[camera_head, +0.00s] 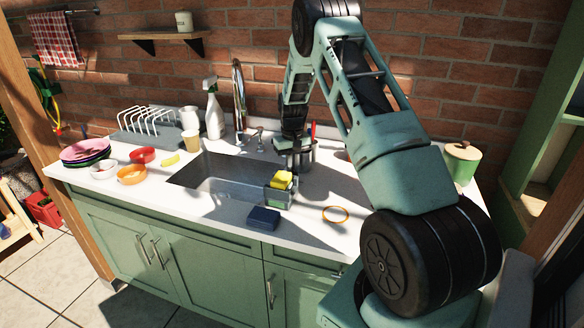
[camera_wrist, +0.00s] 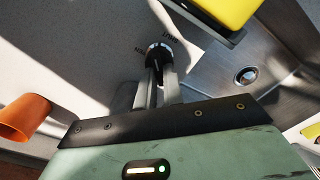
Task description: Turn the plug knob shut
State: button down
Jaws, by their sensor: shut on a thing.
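The plug knob (camera_wrist: 153,49) is a small round knob with a dark ring and pale metal, set in the white counter beside the sink. In the head view my gripper (camera_head: 292,148) is behind the sink's right end and hides the knob. The steel sink (camera_head: 205,172) has a round drain (camera_wrist: 246,75), which shows in the wrist view. I cannot tell the knob's exact angle.
A caddy with a yellow sponge (camera_head: 281,179) hangs at the sink's right side. A tap (camera_head: 239,95) and spray bottle (camera_head: 214,115) stand behind the sink. An orange cylinder (camera_wrist: 22,116) is near my gripper.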

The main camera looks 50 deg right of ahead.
jog(key=m, duration=0.4)
jog(key=shift+d+m, duration=0.1)
jog(key=shift+m, duration=1.7)
jog(key=shift+s, duration=0.1)
jog(key=c, duration=1.5)
grip_release()
jog(key=shift+r, duration=0.1)
notch_tip(320, 180, up, 17)
jog(key=b, duration=0.3)
jog(key=shift+r, duration=0.15)
